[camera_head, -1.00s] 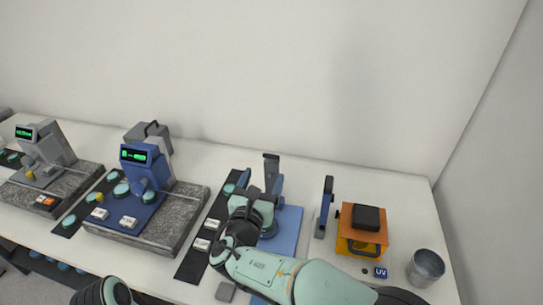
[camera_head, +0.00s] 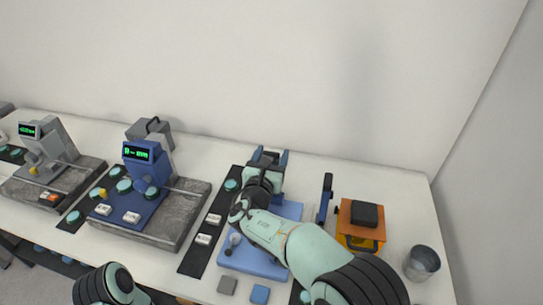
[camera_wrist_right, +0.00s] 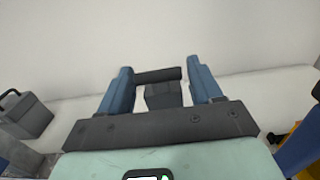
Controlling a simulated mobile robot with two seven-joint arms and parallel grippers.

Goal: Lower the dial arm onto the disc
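The gripper is low over the stand's blue base (camera_head: 262,265). The gripper and forearm cover the dial arm and disc place; the arm's angle and any contact with the disc are hidden. My left gripper is out of view; only its arm shows.
Left stand two instruments with green displays: a blue one (camera_head: 150,172) and a grey one (camera_head: 48,150). A dark strip (camera_head: 192,262) carries labelled blocks. Right are a blue upright (camera_head: 326,198), an orange box (camera_head: 360,228) and a metal cup (camera_head: 422,263). Small square blocks (camera_head: 227,285) lie in front.

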